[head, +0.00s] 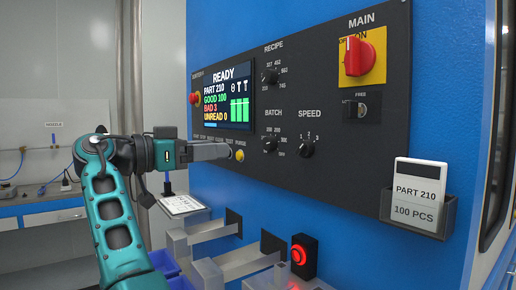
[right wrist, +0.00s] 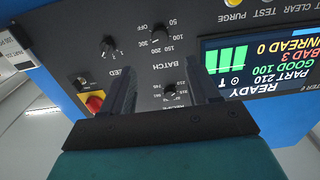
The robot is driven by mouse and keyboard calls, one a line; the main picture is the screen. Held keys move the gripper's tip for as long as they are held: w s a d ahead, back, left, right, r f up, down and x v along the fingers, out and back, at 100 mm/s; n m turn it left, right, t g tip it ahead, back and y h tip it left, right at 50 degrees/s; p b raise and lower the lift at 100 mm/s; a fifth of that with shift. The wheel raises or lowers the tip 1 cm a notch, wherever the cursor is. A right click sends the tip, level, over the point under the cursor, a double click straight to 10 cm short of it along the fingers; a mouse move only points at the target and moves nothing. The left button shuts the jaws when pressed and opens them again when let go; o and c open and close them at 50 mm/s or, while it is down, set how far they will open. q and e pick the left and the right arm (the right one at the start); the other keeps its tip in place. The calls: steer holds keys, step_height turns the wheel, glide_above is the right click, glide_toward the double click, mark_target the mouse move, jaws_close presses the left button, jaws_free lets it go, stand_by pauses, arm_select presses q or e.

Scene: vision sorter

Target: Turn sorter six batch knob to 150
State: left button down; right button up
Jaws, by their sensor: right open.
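The batch knob (head: 270,145) is a small black dial on the dark control panel (head: 300,45), under the word BATCH. It also shows in the right wrist view (right wrist: 160,34), upside down, with 50, 100, 150, 200 and 300 around it. I cannot tell surely which number its pointer faces. My right gripper (head: 228,151) is in front of the panel, left of the batch knob in the head view. In the right wrist view its two fingers (right wrist: 160,76) are apart and empty, with the recipe knob (right wrist: 170,91) showing between them and the batch knob beyond the tips. My left gripper is not in view.
The speed knob (head: 307,149) is right of the batch knob; a red main switch (head: 358,57) is above. The screen (head: 229,97) reads READY, PART 210. A card (head: 418,196) reads PART 210, 100 PCS. A red-lit button (head: 299,255) and metal chutes (head: 250,262) are below.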

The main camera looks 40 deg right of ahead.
mark_target(266, 144)
steer(key=d, duration=0.3)
steer(key=s+d, duration=0.1)
steer(key=d, duration=0.7)
steer(key=shift+s+d, duration=0.1)
steer(key=shift+s, duration=0.1)
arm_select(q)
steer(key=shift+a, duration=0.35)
arm_select(e)
steer(key=shift+d, duration=0.7)
steer(key=shift+c, duration=0.2)
steer(key=c, duration=1)
arm_select(q)
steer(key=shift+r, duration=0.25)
steer(key=shift+p, duration=0.35)
